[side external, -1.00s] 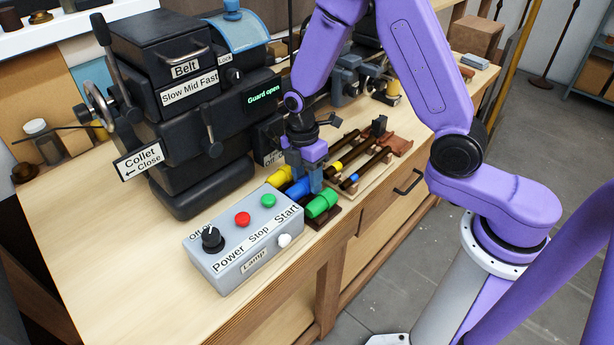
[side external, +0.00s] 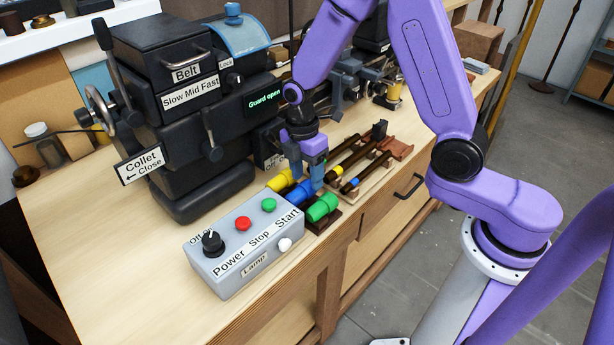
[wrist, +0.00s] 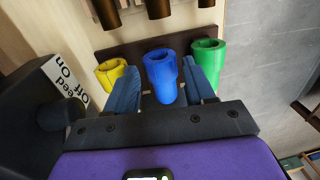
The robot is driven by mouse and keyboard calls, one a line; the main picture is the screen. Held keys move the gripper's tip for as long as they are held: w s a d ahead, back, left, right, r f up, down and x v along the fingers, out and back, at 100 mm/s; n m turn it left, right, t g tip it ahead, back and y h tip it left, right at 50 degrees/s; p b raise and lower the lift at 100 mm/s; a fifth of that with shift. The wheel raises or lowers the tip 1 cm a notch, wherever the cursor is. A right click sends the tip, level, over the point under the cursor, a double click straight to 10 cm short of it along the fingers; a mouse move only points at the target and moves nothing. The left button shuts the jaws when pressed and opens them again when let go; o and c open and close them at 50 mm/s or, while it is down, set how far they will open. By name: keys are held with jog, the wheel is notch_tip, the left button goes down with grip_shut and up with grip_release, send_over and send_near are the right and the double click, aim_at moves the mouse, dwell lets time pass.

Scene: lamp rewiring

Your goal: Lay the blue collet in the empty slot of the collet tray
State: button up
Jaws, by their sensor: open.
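The blue collet (wrist: 162,77) lies in the dark brown collet tray (wrist: 128,48), between the yellow collet (wrist: 112,75) and the green collet (wrist: 207,63). In the side view the blue collet (side external: 299,193) is partly hidden by my gripper (side external: 307,181). In the wrist view the two blue fingers of my gripper (wrist: 160,68) stand apart, one on each side of the blue collet, with its near end between them. The gripper is open. The slot floor under the blue collet is hidden.
A grey control box (side external: 245,242) with knob and buttons stands just in front of the tray. The black lathe (side external: 205,125) is to the left. Dark rods with coloured bands (side external: 345,165) lie on a rack behind. The bench's left front is bare.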

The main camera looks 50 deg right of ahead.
jog(key=shift+w+r, duration=0.15)
jog(key=shift+r, duration=0.95)
jog(key=shift+w+r, duration=0.1)
jog(key=shift+r, duration=1)
jog(key=o, duration=0.5)
jog(key=shift+o, duration=0.2)
jog(key=shift+r, duration=0.1)
notch_tip(320, 180, up, 16)
jog(key=w+r, duration=0.1)
jog(key=w, duration=0.1)
jog(key=s+d+f+m, duration=0.1)
jog(key=s+f, duration=0.2)
jog(key=s, duration=0.6)
jog(key=s+d+f+m+t, duration=0.1)
jog(key=s+f+m, duration=0.1)
jog(key=s, duration=0.7)
jog(key=s+d+f+m, duration=0.1)
jog(key=s+f, duration=0.3)
jog(key=s, duration=0.4)
jog(key=shift+s+d+m, duration=0.15)
jog(key=shift+s+m, duration=0.25)
jog(key=shift+m, duration=0.3)
